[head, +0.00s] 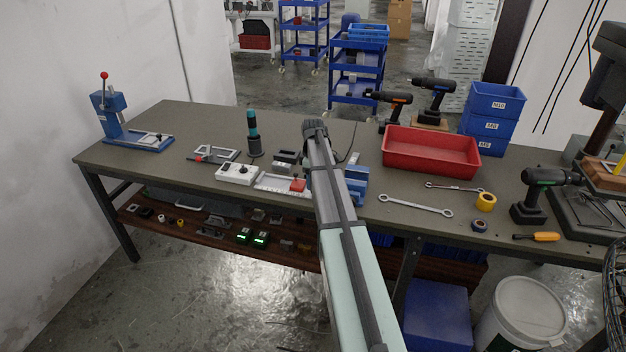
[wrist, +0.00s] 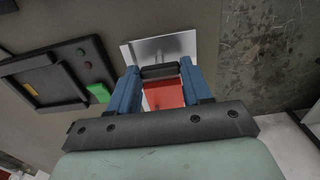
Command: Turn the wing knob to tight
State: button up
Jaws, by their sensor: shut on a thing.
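In the wrist view, my gripper (wrist: 160,76) has its two blue fingers either side of a dark bar-shaped piece, which looks like the wing knob (wrist: 160,71). The fingers are shut on it, and the bar spans the gap crosswise. A red block (wrist: 165,95) shows between the fingers, nearer my palm in the picture. A shiny metal plate (wrist: 172,46) lies beyond the fingertips. In the head view, my arm covers the fingers and the knob. A red block (head: 297,185) sits on a pale fixture just left of my arm. No tightness marking is readable.
A dark device (wrist: 55,75) with red and green buttons lies left of the fingers in the wrist view. In the head view, a white control box (head: 237,174) stands left, a blue vise-like tool (head: 355,186) right. A red bin (head: 431,152) and wrenches (head: 415,205) lie further right.

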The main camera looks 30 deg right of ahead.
jog(key=shift+c, duration=1.3)
jog(key=shift+m, duration=0.3)
jog(key=m, duration=0.3)
jog(key=shift+m, duration=0.4)
jog(key=m, duration=0.4)
jog(key=shift+m, duration=0.3)
jog(key=m, duration=0.4)
jog(key=shift+m, duration=2.4)
